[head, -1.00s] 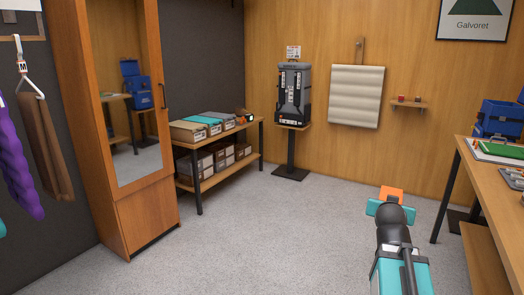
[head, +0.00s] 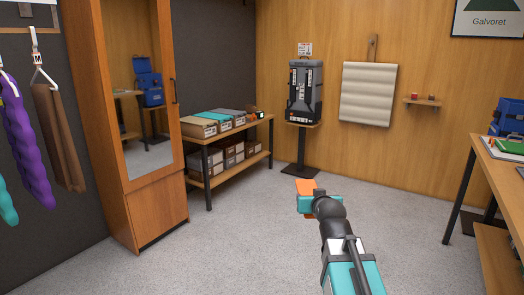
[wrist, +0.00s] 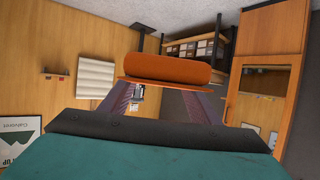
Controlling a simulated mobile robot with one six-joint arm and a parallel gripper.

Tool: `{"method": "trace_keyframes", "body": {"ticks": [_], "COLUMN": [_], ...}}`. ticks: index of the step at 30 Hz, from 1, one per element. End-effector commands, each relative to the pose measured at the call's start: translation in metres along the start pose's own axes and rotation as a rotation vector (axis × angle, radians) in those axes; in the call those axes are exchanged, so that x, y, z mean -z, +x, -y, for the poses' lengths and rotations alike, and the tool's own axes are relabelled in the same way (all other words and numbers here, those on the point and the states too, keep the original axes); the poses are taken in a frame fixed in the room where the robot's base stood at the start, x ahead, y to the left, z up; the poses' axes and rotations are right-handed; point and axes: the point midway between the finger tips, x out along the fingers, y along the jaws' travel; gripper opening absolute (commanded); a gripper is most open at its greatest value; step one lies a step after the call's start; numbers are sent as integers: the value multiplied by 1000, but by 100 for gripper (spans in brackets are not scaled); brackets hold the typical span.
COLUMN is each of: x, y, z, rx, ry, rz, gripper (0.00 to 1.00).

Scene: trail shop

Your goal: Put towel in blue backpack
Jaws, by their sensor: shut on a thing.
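An orange rolled towel (head: 305,186) is at the end of my outstretched arm in the head view. It also shows in the wrist view (wrist: 168,68), lying across the fingertips. My gripper (head: 308,194) is shut on it and holds it up in the air over the open floor; its fingers also show in the wrist view (wrist: 162,94). The blue backpack (head: 507,117) is cut off by the right edge of the head view, behind the desk. The mirror shows a blue reflection (head: 150,88) with a raised lid on a stand.
A wooden desk (head: 497,152) with a green item (head: 510,147) stands at right. A shelf (head: 235,130) of boxes and a mirrored wardrobe (head: 160,212) are at left. The carpet between is clear.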

Motion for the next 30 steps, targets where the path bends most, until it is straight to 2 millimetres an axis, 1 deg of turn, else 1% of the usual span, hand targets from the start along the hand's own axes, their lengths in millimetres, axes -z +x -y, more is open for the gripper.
{"method": "trace_keyframes", "body": {"ticks": [1, 11, 30], "x": [8, 32, 103], "y": [-4, -14, -43], "z": [-3, -4, -4], "rx": [-4, -6, -6], "ry": [1, 2, 2], "rz": [-1, -1, -1], "gripper": [28, 28, 28]}}
